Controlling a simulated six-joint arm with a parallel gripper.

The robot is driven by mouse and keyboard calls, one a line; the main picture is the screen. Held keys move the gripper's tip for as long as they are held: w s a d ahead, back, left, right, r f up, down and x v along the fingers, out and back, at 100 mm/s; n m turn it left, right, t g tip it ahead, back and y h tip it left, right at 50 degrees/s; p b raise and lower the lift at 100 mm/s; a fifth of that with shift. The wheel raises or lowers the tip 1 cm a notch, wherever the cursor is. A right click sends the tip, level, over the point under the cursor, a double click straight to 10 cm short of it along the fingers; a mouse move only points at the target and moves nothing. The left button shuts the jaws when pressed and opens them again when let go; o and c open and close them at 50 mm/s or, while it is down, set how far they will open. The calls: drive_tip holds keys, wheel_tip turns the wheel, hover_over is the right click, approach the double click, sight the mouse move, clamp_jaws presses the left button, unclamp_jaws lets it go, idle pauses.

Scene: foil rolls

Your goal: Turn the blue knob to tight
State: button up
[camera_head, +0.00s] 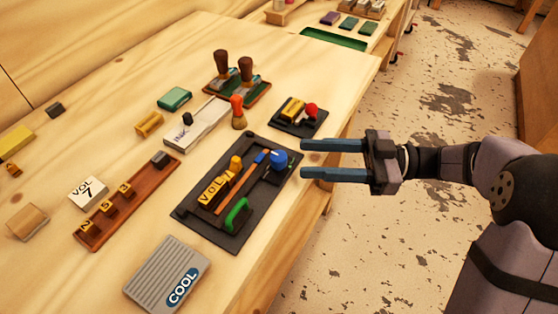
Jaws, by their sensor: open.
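The blue knob (278,160) sits at the far right corner of a dark panel (229,240) on the wooden table. A small grey piece shows just below the knob. The same panel carries a yellow block (215,191) with lettering, an orange-brown strip (239,183), a small orange-yellow peg (235,163) and a green handle (237,215). No "tight" marking is readable. My gripper (303,159) reaches in from the right, with its two blue fingers apart and nothing between them. Its fingertips are just right of the knob in the picture; the gap in depth is unclear.
A small dark panel with a red knob (310,109) lies behind the gripper. A grey box marked COOL (167,274) lies in front. The table's right edge passes below my gripper.

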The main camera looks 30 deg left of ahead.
sight(279, 155)
drive_tip(key=shift+p+x, duration=0.75)
drive_tip(key=shift+x, duration=2.9)
drive_tip(key=c, duration=1.1)
